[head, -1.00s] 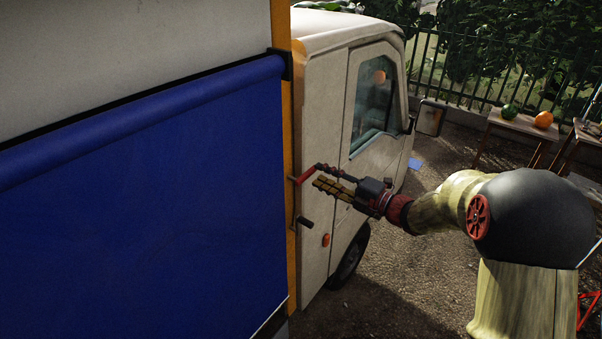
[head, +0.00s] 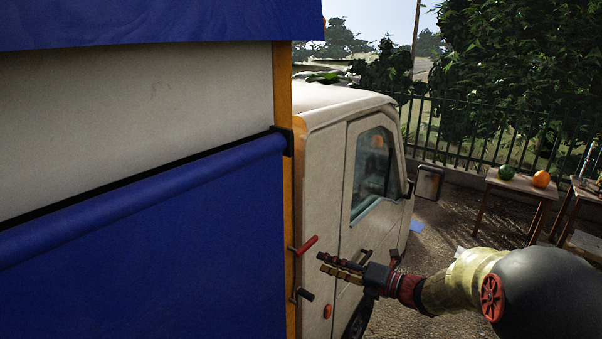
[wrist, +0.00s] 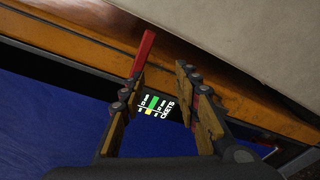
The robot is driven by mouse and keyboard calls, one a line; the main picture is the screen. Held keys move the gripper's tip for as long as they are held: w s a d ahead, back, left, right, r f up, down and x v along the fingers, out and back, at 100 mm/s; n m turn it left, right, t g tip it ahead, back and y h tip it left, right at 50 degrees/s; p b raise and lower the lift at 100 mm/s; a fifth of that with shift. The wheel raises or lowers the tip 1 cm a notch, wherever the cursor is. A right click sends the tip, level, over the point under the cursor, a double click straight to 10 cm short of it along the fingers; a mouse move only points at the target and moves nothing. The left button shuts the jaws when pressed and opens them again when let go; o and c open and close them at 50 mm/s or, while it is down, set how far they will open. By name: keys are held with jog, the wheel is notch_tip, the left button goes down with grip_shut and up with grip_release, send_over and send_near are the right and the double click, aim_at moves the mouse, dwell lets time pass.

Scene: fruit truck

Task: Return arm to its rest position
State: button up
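My gripper (head: 343,268) is in front of the truck's cab door, at the end of my arm, which reaches in from the lower right of the head view. In the wrist view my gripper (wrist: 165,95) has its two fingers apart with nothing held between them. A red handle (head: 307,244) sticks out from the orange edge post, just left of my fingertips and apart from them in the head view. The red handle also shows in the wrist view (wrist: 143,52), beyond the left finger.
The truck's cream cab (head: 335,160) and blue panel (head: 150,250) stand close on the left. A second, dark handle (head: 304,294) sits below the red one. A table (head: 515,186) with a green fruit (head: 506,172) and an orange one (head: 540,179) is at the right. Paved ground lies between.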

jog(key=s+f+n+g+h+b, duration=0.2)
jog(key=s+f+n+g, duration=0.3)
jog(key=s+n, duration=0.4)
jog(key=s+f+n+g+h+b, duration=0.1)
jog(key=s+f+n+g+h, duration=0.15)
jog(key=s+f+n, duration=0.6)
jog(key=s+d+f+n+t+h+b, duration=0.1)
jog(key=s+d+f+n+h+b, duration=0.2)
jog(key=s+n+b, duration=0.6)
jog(key=s+d+f+n+t+h+b, duration=0.2)
jog(key=s+d+f+n+h+b, duration=0.1)
jog(key=s+d+n+h+b, duration=0.3)
jog(key=s+d+n+b, duration=0.2)
jog(key=s+n+b, duration=0.2)
jog(key=n+b, duration=0.1)
jog(key=shift+s+f+b, duration=0.25)
jog(key=shift+f+b, duration=0.1)
jog(key=shift+b, duration=0.25)
